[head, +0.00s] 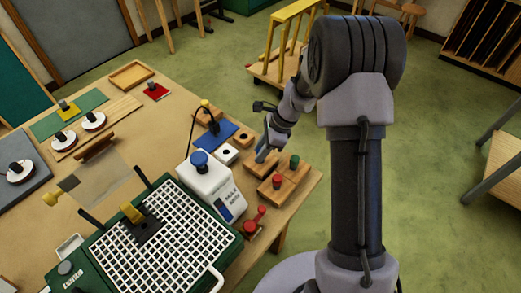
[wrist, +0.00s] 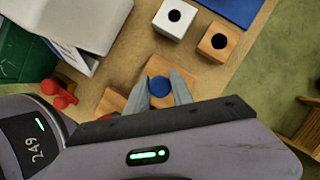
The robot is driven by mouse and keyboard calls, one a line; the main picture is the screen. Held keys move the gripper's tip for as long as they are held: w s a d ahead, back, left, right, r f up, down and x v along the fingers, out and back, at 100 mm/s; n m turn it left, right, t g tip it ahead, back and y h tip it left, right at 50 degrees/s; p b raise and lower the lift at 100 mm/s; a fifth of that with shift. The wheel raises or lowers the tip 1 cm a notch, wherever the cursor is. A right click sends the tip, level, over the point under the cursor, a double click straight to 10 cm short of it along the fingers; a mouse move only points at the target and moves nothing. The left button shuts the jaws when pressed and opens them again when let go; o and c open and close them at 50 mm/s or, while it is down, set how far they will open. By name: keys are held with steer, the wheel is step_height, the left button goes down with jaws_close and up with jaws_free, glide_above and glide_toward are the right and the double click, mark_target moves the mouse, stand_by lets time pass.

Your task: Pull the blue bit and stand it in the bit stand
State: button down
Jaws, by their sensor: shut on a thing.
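The blue bit (wrist: 159,86) shows as a round blue top between the fingers of my gripper (wrist: 163,92) in the wrist view. The fingers are shut on it, over a wooden block (wrist: 152,68). I cannot tell whether the bit is seated in the block or clear of it. In the head view my gripper (head: 263,153) is at the wooden blocks near the table's right edge, and the bit is not clearly visible. A white block with a dark hole (wrist: 165,28) and a wooden block with a dark hole (wrist: 213,53) stand beyond; which is the bit stand is unclear.
A red-topped bit (head: 277,181) and a green-topped bit (head: 294,160) stand in neighbouring wooden blocks. A white machine with a blue knob (head: 200,160) and a green-framed grid (head: 160,245) are to the left. A blue mat (head: 213,137) lies behind. The table edge is close on the right.

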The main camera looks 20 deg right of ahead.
steer(key=c, duration=1)
jaws_free()
steer(key=shift+c, duration=0.2)
steer(key=p+v, duration=0.4)
steer(key=v, duration=1.3)
steer(key=shift+d+r, duration=0.1)
